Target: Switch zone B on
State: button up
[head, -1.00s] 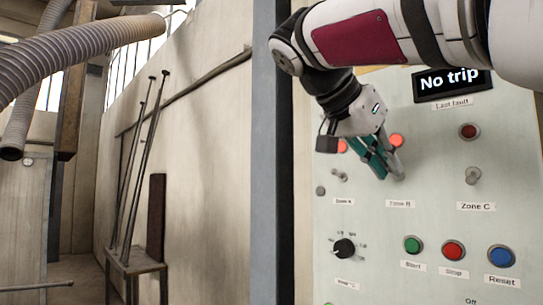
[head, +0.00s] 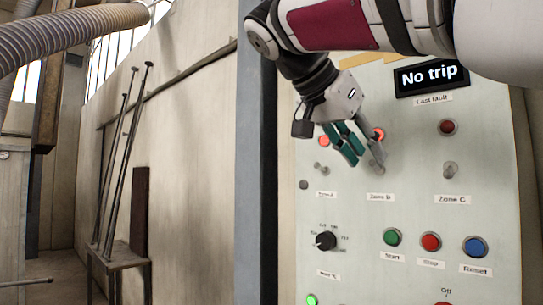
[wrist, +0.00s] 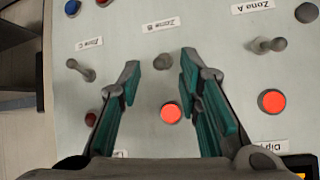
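The Zone B label (head: 380,197) is on the control panel, with the red Zone B lamp (head: 378,134) lit above it. My gripper (head: 366,164) is in front of the panel there and hides the Zone B switch in the head view. In the wrist view, which shows the panel upside down, my gripper (wrist: 160,65) is open and empty. The small grey Zone B switch (wrist: 165,60) shows between its fingertips, apart from both fingers. The lit Zone B lamp (wrist: 171,112) also shows between the fingers. Which way the switch is tipped is hard to tell.
The Zone C switch (wrist: 80,70) and Zone A switch (wrist: 267,45) stand on either side. The Zone A lamp (wrist: 271,101) is lit; the Zone C lamp (head: 447,127) is dark red. Start (head: 391,237), Stop (head: 430,242) and Reset (head: 474,246) buttons sit lower.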

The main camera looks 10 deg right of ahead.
jog(key=v, duration=0.6)
dwell(0.4)
jog(key=s+f+n+y+b, duration=0.1)
jog(key=s+f+n+y, duration=0.2)
jog(key=f, duration=1)
jog(key=s+a+f+n+y+b, duration=0.1)
jog(key=s+f+n+y, duration=0.2)
jog(key=f, duration=1.1)
jog(key=s+f+n+y+b, duration=0.1)
jog(key=s+f+n+y, duration=0.2)
jog(key=f, duration=1.1)
jog(key=s+n, duration=0.2)
jog(key=n, duration=0.3)
jog(key=shift+a+t, duration=0.2)
jog(key=shift+t, duration=0.2)
jog(key=shift+d+r, duration=0.1)
